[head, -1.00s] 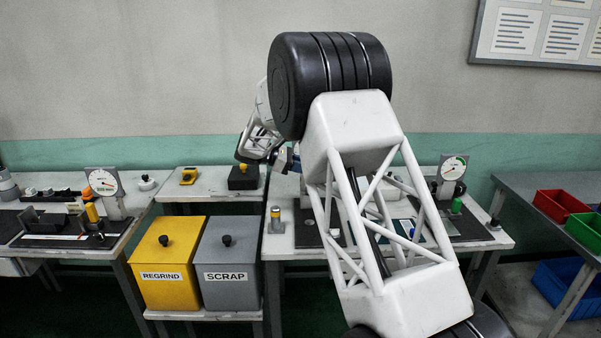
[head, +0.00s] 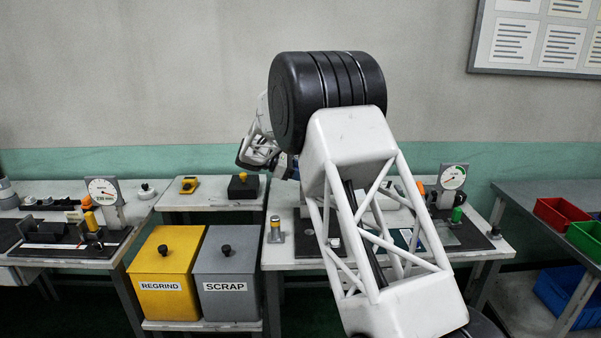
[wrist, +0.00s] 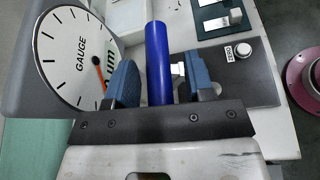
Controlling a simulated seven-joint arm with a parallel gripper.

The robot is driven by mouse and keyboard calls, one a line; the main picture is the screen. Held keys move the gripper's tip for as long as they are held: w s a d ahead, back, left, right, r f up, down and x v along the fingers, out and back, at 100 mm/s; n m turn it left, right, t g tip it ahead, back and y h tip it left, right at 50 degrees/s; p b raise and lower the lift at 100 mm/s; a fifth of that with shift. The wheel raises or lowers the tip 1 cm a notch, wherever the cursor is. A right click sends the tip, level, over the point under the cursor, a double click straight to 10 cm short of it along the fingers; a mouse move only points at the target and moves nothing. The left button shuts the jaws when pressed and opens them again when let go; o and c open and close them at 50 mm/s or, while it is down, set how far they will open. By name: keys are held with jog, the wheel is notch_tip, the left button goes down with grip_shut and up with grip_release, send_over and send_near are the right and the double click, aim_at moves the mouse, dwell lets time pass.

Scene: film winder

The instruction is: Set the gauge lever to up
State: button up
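In the wrist view a white round gauge dial (wrist: 75,58) marked GAUGE stands at the left, with an orange-red needle. A blue cylindrical handle (wrist: 157,55), perhaps the gauge lever's grip, stands between the two blue-padded fingers of my gripper (wrist: 160,82). The fingers are apart, with narrow gaps showing on both sides of the handle. A small white metal piece shows between the handle and the right finger. The handle's lower end is hidden by the gripper body.
In the head view, other gauges stand left (head: 103,190) and right (head: 453,177). REGRIND (head: 166,270) and SCRAP (head: 226,272) bins stand at the front.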

jog(key=shift+a, duration=0.15)
jog(key=v, duration=0.7)
jog(key=shift+a+r, duration=0.2)
jog(key=shift+a, duration=0.05)
jog(key=shift+c, duration=0.5)
